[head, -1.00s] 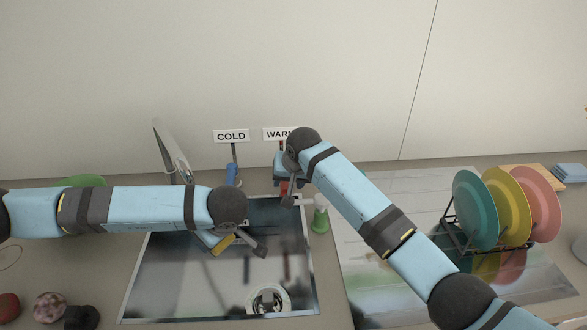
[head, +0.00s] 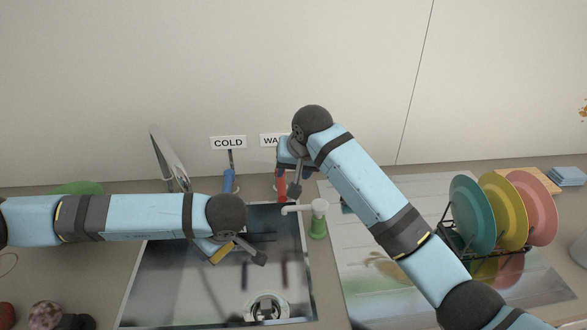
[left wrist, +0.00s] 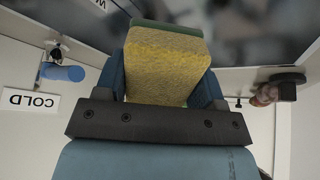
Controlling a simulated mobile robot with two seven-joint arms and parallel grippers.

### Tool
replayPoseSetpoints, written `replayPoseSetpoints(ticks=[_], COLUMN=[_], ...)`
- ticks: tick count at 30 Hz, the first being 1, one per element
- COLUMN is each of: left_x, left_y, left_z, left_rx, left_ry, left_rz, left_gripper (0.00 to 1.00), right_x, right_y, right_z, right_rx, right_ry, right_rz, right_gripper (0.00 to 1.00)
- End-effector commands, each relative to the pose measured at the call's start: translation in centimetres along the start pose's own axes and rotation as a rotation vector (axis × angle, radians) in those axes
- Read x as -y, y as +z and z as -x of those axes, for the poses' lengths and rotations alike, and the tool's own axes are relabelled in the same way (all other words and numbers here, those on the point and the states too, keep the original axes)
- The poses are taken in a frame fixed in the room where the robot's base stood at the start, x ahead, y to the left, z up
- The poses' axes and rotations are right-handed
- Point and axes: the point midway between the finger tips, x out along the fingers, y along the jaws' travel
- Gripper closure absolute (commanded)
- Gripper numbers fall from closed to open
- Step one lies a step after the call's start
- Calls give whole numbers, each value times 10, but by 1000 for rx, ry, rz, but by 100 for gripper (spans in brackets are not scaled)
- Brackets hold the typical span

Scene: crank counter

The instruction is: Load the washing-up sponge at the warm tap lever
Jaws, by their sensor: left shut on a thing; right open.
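The yellow sponge with a green side (left wrist: 168,62) is clamped between the fingers of my left gripper (left wrist: 165,85). In the head view a yellow edge of the sponge (head: 221,254) shows under my left wrist, over the sink; the left fingers are mostly hidden there. The red warm lever (head: 281,187) stands behind the sink below the "WARM" sign (head: 270,140), which my right arm partly covers. My right gripper (head: 288,165) is open just above and behind the red lever; I cannot tell whether it touches. The sponge is to the front left of this lever.
The blue cold lever (head: 229,181) stands below the "COLD" sign (head: 228,142). A green bottle with a white pump spout (head: 318,225) stands at the sink's right edge. A rack of coloured plates (head: 472,215) is at the right. The sink (head: 180,290) has open room.

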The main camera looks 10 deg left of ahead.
Motion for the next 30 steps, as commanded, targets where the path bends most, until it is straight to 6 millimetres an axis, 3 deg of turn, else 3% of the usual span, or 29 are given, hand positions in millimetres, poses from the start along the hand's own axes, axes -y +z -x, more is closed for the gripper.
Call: replayPoseSetpoints(ticks=[30], left_x=[5], left_y=[66], left_z=[36], left_rx=[0], left_ry=[0], left_rz=[-2], left_gripper=[56], right_x=[-2], right_y=[3], right_z=[-8], right_rx=[0], right_ry=[0], right_rz=[0], right_gripper=[48])
